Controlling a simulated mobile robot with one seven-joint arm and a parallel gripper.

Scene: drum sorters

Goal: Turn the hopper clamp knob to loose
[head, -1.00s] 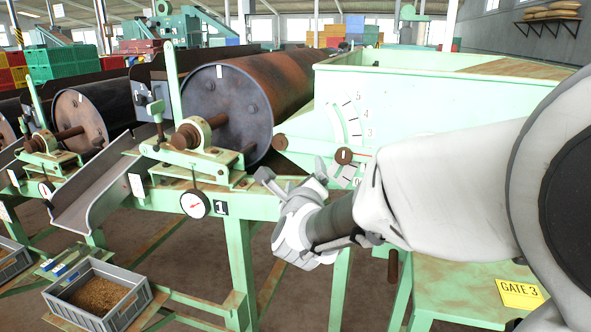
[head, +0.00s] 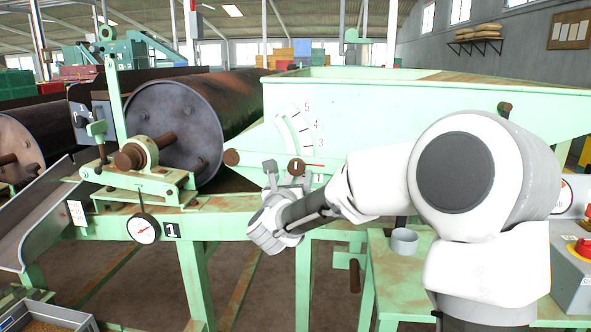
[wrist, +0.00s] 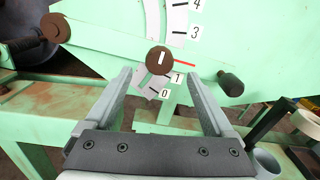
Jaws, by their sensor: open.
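The hopper (head: 400,112) is a pale green bin with a numbered scale on its side. A round brown knob (head: 296,167) with a white line sits low on this scale, with a red pointer to its right, just above the 1. I take it for the clamp knob; it also shows in the wrist view (wrist: 159,60), its white line roughly upright. My gripper (head: 284,178) is open and empty in front of it. In the wrist view, the knob is centred just beyond the fingertips (wrist: 160,76), apart from both.
Another brown knob (head: 231,157) sticks out left of the scale. A dark handle (wrist: 231,83) sits right of the knob. A rusty drum (head: 175,130) is at left. A grey cup (head: 404,241) and a control box with a red button (head: 583,248) are at right.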

